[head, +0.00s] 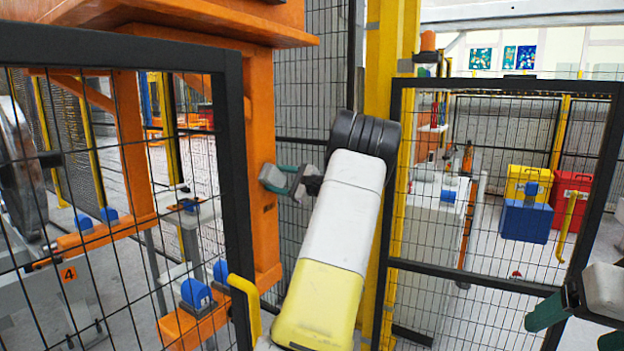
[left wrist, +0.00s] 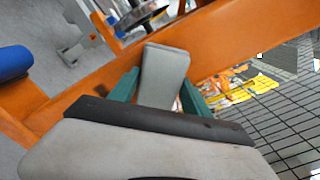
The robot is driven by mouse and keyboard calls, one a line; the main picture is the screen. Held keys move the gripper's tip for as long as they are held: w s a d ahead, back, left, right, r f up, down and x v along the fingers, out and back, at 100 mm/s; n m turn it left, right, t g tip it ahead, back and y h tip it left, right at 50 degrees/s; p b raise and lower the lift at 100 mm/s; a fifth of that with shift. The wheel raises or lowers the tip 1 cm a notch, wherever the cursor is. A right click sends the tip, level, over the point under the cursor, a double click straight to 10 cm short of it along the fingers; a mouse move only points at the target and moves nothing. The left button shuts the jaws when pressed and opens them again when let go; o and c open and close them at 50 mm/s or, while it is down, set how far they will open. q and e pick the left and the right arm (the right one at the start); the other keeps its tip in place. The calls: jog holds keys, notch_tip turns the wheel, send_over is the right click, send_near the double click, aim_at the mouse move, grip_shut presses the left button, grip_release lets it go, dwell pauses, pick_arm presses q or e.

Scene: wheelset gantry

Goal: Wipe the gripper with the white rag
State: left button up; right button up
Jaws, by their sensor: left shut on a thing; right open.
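My left gripper (head: 285,180) reaches toward the orange gantry post, pointing left in the head view. I cannot make out a separate gripper to be wiped.
The orange gantry post (head: 262,150) stands close to my left gripper. Black mesh panels stand at left (head: 237,180) and right (head: 480,274), with a gap between them. A yellow post (head: 381,60) rises behind my left arm. Blue (head: 526,222) and red (head: 571,195) boxes stand farther back.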

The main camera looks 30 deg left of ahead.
aim_at(259, 181)
pick_arm(q)
jog(key=shift+s+a, duration=0.15)
jog(key=shift+s, duration=2.2)
jog(key=d, duration=0.6)
jog(key=shift+s, duration=0.25)
jog(key=d, duration=0.3)
jog(key=shift+s, duration=0.1)
jog(key=shift+f, duration=0.1)
notch_tip(259, 181, down, 10)
jog(key=a, duration=0.1)
jog(key=shift+w+a, duration=0.15)
jog(key=shift+a, duration=1.35)
jog(key=shift+w+a, duration=0.15)
jog(key=shift+a, duration=1.35)
